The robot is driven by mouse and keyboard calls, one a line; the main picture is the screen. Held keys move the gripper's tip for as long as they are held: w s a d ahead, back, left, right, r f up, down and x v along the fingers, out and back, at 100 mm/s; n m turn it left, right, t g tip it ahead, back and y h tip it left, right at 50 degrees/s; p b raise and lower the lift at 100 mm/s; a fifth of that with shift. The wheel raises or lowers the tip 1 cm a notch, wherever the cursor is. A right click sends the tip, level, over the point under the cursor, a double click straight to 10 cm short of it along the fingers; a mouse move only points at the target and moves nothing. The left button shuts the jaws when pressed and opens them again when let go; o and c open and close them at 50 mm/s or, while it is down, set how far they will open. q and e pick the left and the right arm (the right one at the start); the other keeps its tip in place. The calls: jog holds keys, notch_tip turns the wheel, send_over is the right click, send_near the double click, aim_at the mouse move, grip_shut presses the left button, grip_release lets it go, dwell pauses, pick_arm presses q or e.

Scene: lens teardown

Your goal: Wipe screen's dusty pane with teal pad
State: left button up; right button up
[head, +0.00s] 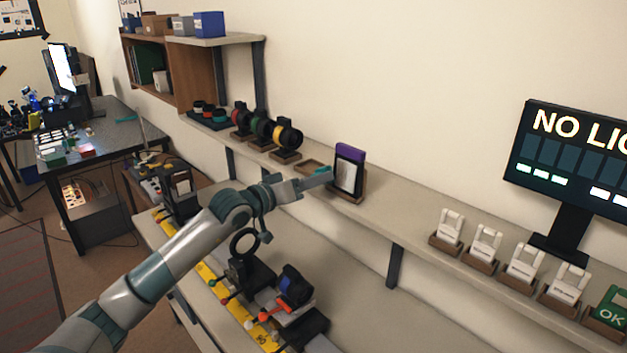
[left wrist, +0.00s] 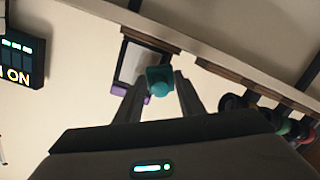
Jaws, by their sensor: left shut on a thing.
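The screen (head: 348,170) stands upright on the wall shelf, with a dark frame, a purple top bar and a pale grey-white pane. In the left wrist view the screen (left wrist: 140,62) appears upside down behind the fingers. My left gripper (head: 318,180) reaches to the screen's left side. It is shut on the teal pad (left wrist: 160,80), whose block and round knob show between the fingers. The pad overlaps the pane's edge in that view; I cannot tell whether they touch. Dust on the pane is too small to make out. My right gripper is not in view.
Round lens holders (head: 262,130) stand left of the screen, beside an empty wooden tray (head: 309,167). White pieces in wooden stands (head: 485,243) and a monitor (head: 570,160) are to the right. The bench below holds a ring stand (head: 246,262).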

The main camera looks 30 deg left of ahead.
pick_arm(q)
jog(key=shift+b+x, duration=0.8)
jog(key=shift+x, duration=0.2)
dwell(0.7)
jog(key=shift+s+d, duration=0.1)
jog(key=shift+s+d+b, duration=0.25)
jog(key=shift+s+d, duration=0.1)
jog(key=shift+d, duration=0.55)
jog(key=shift+s+d+b, duration=0.25)
jog(key=shift+s+d, duration=0.1)
jog(key=shift+d, duration=0.55)
jog(key=shift+w+b, duration=0.1)
jog(key=shift+b, duration=0.6)
